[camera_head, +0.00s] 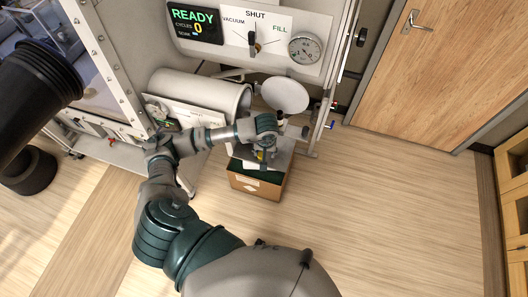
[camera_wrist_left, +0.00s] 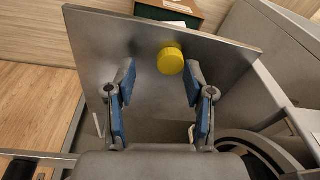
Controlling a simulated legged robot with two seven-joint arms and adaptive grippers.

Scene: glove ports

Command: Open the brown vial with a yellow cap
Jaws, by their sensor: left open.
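The yellow cap (camera_wrist_left: 171,61) shows in the left wrist view above a grey metal plate (camera_wrist_left: 110,40). The brown vial's body is not visible under it. My left gripper (camera_wrist_left: 159,75) is open, with one blue-padded finger on each side and the cap between and slightly beyond the tips, closer to the right finger. I see no finger touching the cap. In the head view my left gripper (camera_head: 262,155) points down over the plate (camera_head: 280,153), and a small yellow patch shows at its fingers. My right gripper is not in view.
A brown box with a green top (camera_head: 258,184) stands below the plate. A grey cylindrical port (camera_head: 225,95) and a round pale disc (camera_head: 285,95) are close behind the gripper. The panel with a gauge (camera_head: 305,48) is above. Open floor lies to the right.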

